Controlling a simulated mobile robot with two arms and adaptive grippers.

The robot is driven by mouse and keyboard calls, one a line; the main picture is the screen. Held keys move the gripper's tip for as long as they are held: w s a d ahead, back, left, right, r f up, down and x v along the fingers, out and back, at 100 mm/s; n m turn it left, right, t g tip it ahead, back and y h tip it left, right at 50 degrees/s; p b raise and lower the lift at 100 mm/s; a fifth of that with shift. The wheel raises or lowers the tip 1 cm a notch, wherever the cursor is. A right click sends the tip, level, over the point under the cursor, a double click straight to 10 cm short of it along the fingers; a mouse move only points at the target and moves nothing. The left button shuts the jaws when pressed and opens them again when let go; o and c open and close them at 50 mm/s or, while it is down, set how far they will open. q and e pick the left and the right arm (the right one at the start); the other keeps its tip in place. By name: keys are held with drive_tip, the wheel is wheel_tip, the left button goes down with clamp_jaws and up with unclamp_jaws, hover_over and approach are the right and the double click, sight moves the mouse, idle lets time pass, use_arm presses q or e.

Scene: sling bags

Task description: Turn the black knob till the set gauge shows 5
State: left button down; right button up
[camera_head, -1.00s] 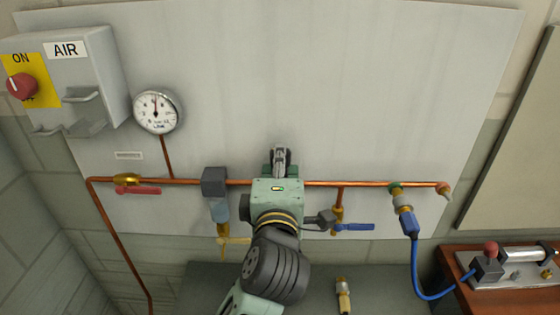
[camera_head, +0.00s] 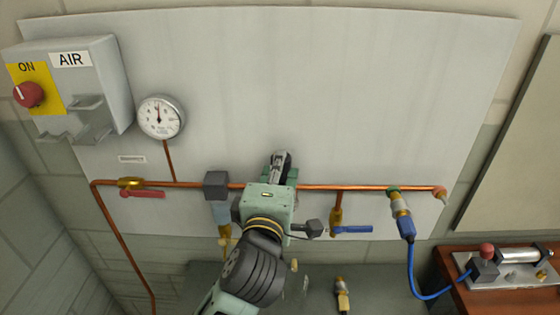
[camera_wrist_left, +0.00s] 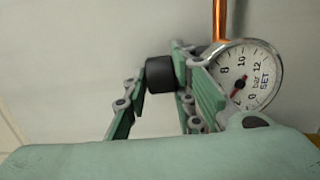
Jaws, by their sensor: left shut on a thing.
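The black knob (camera_wrist_left: 160,75) stands between the two green fingers of my left gripper (camera_head: 278,178) in the left wrist view. The gripper is shut on it. In the head view the gripper and arm hide the knob, at the copper pipe right of the grey block. The set gauge (camera_wrist_left: 258,65) shows right beside the fingers in the wrist view, turned on its side. Its white dial is marked bar and SET. Part of its dial is hidden by the gripper, and I cannot read the needle surely. My right gripper is not in view.
A second gauge (camera_head: 161,117) stands at left above the copper pipe (camera_head: 345,188). A red-handled valve (camera_head: 140,192) and a blue-handled valve (camera_head: 350,229) sit on the pipe. A blue hose (camera_head: 412,262) hangs at right. The grey panel above is clear.

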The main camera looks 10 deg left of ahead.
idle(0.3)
use_arm(q)
drive_tip(key=c, duration=1.7)
unclamp_jaws()
drive_tip(key=shift+c, duration=0.2)
drive_tip(key=shift+f, duration=0.1)
